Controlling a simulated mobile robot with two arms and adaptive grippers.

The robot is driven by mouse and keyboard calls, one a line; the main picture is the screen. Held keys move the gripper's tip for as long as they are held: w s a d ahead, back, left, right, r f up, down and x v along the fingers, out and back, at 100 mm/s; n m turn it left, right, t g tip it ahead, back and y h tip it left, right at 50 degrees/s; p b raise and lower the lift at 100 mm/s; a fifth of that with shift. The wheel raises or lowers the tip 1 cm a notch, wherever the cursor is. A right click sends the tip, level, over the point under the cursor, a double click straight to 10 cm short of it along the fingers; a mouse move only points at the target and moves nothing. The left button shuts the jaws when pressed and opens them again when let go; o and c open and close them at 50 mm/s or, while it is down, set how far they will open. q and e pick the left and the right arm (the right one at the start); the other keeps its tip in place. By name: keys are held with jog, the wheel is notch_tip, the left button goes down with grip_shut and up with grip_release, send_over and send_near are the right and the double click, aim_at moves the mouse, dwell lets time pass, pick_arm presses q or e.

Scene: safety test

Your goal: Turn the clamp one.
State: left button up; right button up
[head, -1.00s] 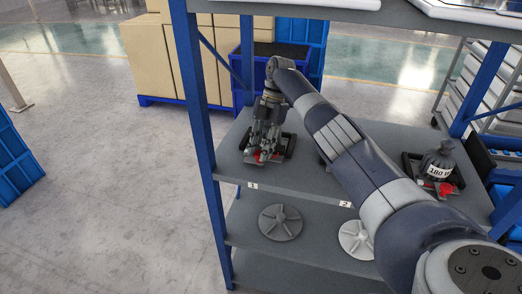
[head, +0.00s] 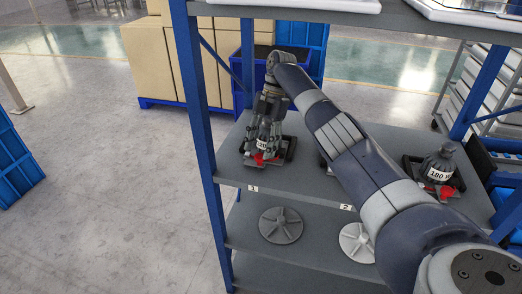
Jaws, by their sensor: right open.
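At the shelf place labelled 1 (head: 253,188), a dark weight marked "120" (head: 262,146) stands on a black base (head: 288,153) with red clamp parts (head: 259,158) at its front. My right gripper (head: 263,140) is open, pointing down over this weight, its fingers around or just in front of it. I cannot tell whether the fingers touch the weight or the red parts. My right arm crosses the shelf (head: 310,183) and hides most of the place labelled 2 (head: 346,207). My left gripper is out of view.
A dark weight marked "180" (head: 440,167) sits on a similar base with red parts at the right. Two round discs, one grey (head: 281,225) and one pale (head: 357,241), lie on the lower shelf. A blue post (head: 203,140) stands left of the gripper.

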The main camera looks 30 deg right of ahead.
aim_at(261, 154)
notch_tip(261, 154, up, 8)
jog(key=shift+f, duration=0.2)
dwell(0.7)
